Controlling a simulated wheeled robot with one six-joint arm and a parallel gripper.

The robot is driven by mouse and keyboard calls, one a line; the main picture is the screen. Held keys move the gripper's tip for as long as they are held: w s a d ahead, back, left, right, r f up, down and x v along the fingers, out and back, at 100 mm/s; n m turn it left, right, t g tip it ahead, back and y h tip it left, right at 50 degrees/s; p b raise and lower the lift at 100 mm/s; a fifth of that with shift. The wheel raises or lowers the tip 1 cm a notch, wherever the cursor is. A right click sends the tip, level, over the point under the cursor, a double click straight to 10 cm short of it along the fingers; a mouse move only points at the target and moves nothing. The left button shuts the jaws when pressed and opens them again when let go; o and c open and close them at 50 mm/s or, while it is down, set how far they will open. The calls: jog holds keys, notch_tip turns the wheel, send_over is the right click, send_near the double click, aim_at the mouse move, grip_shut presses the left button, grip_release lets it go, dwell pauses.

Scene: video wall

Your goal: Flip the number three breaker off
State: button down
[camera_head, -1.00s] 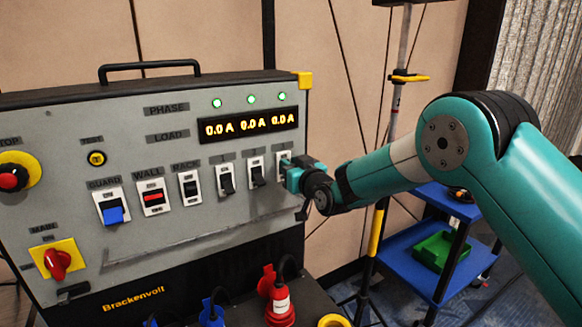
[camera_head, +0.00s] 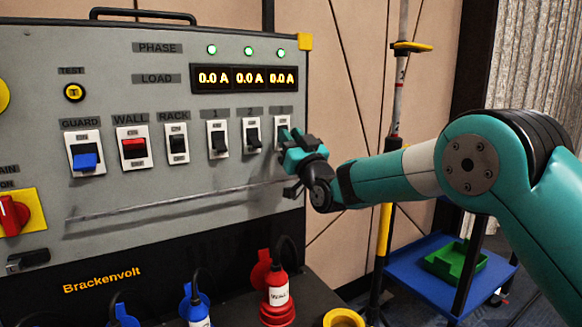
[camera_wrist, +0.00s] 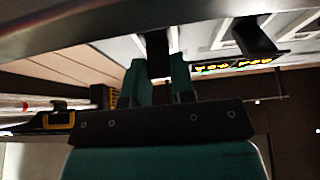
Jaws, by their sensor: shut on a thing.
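The number three breaker (camera_head: 283,123) is the rightmost in the panel's row, right of the breakers marked 1 (camera_head: 218,140) and 2 (camera_head: 252,134). Its label is too small to read clearly, and my gripper hides most of its switch in the head view. My gripper (camera_head: 292,146) is at this breaker, coming from the right. In the wrist view its two teal fingers (camera_wrist: 158,76) are shut on a black switch lever (camera_wrist: 158,48), one finger on each side. I cannot tell the lever's position.
Left of these are the RACK (camera_head: 177,143), red WALL (camera_head: 134,147) and blue GUARD (camera_head: 85,160) switches. The display (camera_head: 245,78) reads 0.0 A three times under green lamps. Plugs (camera_head: 277,295) stand below. A blue cart (camera_head: 420,275) stands at right.

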jog(key=f+t+y+b, duration=0.1)
jog(key=b, duration=0.3)
jog(key=t+y+b, duration=0.1)
jog(key=t+b, duration=0.1)
jog(key=b, duration=0.2)
jog(key=shift+w+a+f, duration=0.1)
jog(key=shift+w+f, duration=0.05)
jog(key=shift+f, duration=0.2)
jog(key=shift+b, duration=0.35)
jog(key=shift+r, duration=0.1)
jog(key=c, duration=1)
grip_release()
jog(key=shift+o, duration=0.2)
